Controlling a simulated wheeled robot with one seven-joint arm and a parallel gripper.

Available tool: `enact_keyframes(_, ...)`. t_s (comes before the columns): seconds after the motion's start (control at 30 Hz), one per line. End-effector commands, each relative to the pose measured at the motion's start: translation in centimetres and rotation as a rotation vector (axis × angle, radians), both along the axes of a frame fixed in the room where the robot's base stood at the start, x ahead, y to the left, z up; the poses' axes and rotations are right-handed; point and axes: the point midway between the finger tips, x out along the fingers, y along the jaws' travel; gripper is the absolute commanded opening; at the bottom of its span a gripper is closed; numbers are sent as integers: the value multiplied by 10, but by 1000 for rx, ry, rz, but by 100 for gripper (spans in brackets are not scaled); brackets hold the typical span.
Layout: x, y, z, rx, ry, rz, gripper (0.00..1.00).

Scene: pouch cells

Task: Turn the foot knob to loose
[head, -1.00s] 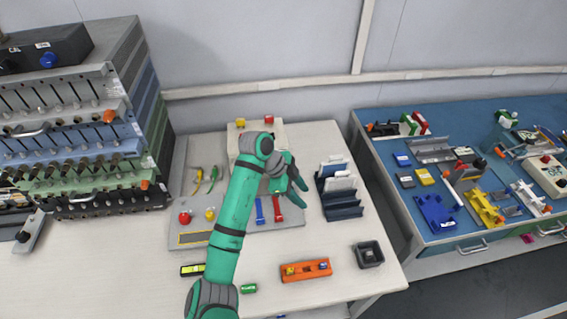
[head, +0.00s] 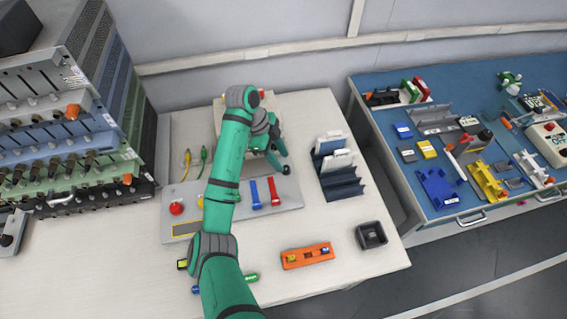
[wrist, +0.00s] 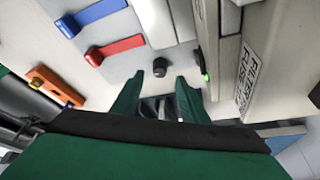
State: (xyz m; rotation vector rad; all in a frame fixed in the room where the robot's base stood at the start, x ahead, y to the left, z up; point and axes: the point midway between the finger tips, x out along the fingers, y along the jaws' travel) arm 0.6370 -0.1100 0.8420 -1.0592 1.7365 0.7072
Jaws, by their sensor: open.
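A small round black knob (wrist: 160,67) stands on the grey panel in the wrist view, which fits the foot knob; I cannot read its setting. My gripper (wrist: 157,103) is open, its two green fingers apart, with the knob just beyond the fingertips and roughly centred between them. Nothing is held. In the head view my gripper (head: 275,162) is over the back right of the grey panel (head: 290,199), and my arm hides part of the panel and the machine behind it.
A blue lever (wrist: 98,14) and a red lever (wrist: 115,49) lie left of the knob in the wrist view. A pale labelled housing (wrist: 265,55) rises close on the right. A slotted rack (head: 340,180) stands right of the panel; an orange holder (head: 306,257) lies in front.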

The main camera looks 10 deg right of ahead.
Motion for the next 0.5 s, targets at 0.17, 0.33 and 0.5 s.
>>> enact_keyframes(0.17,-5,-9,-23,-1,2,0,40)
enact_keyframes(0.33,-7,-12,-33,-1,0,0,40)
enact_keyframes(0.5,-7,-12,-35,0,0,1,40)
